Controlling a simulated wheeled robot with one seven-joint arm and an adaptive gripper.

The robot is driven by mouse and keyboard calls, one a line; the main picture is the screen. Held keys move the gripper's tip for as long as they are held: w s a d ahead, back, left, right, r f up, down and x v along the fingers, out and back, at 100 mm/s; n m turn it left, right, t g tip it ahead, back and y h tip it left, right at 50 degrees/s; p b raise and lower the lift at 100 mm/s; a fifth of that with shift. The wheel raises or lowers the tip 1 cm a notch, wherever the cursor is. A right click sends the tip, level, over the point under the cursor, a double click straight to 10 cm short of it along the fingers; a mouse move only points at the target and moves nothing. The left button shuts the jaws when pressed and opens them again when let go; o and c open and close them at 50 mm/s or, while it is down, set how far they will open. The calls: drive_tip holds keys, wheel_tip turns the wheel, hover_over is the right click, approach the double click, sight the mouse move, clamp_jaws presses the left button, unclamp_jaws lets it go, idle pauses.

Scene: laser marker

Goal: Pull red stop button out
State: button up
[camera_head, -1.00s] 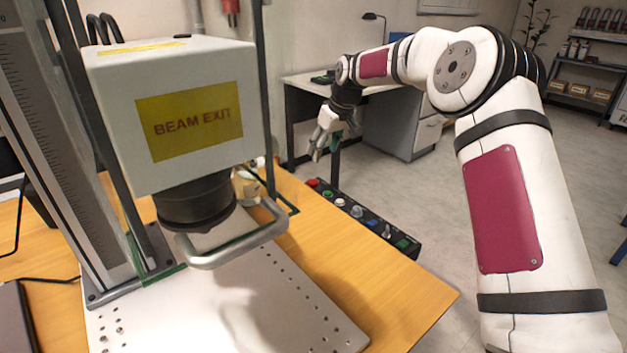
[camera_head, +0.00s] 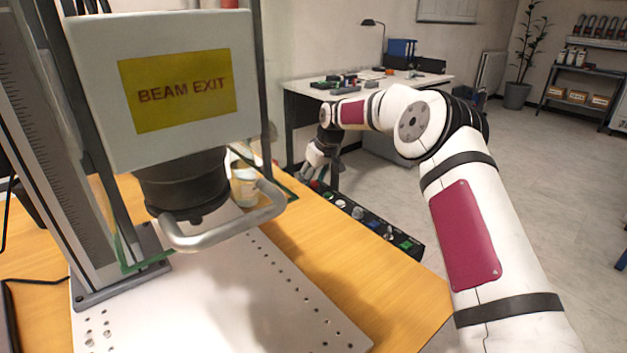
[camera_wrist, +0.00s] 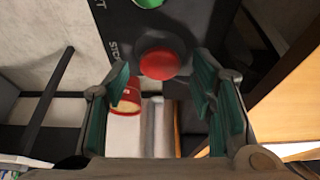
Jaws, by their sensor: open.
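The red stop button (camera_wrist: 159,64) shows in the wrist view as a round red knob on a dark control panel (camera_wrist: 195,22), with partly readable lettering beside it. My gripper (camera_wrist: 160,92) is open, its green-padded fingers on either side of the button's lower edge, and the button lies between and just beyond them. I cannot tell whether the fingers touch it. In the head view my gripper (camera_head: 311,170) is low at the far end of the control panel (camera_head: 375,222); the red button (camera_head: 315,184) is just visible beneath it.
The laser marker head (camera_head: 165,85) with its silver handle (camera_head: 225,228) stands at the left above a perforated plate. A glass jar (camera_head: 244,185) stands on the wooden table (camera_head: 390,300) behind the handle. A desk (camera_head: 310,97) stands behind my arm. Open floor lies to the right.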

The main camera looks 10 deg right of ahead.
drive_tip(key=shift+c, duration=0.6)
clamp_jaws()
drive_tip(key=shift+r+p, duration=0.65)
drive_tip(key=shift+p, duration=0.1)
drive_tip(key=shift+o, duration=0.6)
unclamp_jaws()
